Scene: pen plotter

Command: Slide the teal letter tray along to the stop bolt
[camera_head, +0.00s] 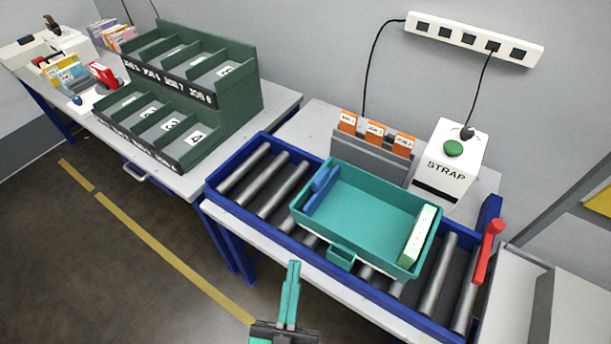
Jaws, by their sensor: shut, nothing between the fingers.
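The teal letter tray (372,204) sits on a blue-framed roller conveyor, right of its middle. A small teal pull (341,257) projects from its near side. A blue piece shows at the tray's left end and a white-and-green box (419,235) at its right end. A red-handled part (488,250), which looks like the stop bolt, stands at the conveyor's right end, apart from the tray. My gripper (293,264) is shut and empty, in front of the conveyor's near edge, left of the pull. It appears apart from the tray.
Bare rollers (262,180) show left of the tray, and a few (438,274) between tray and red handle. A green sorting rack (190,95) is on the left table.

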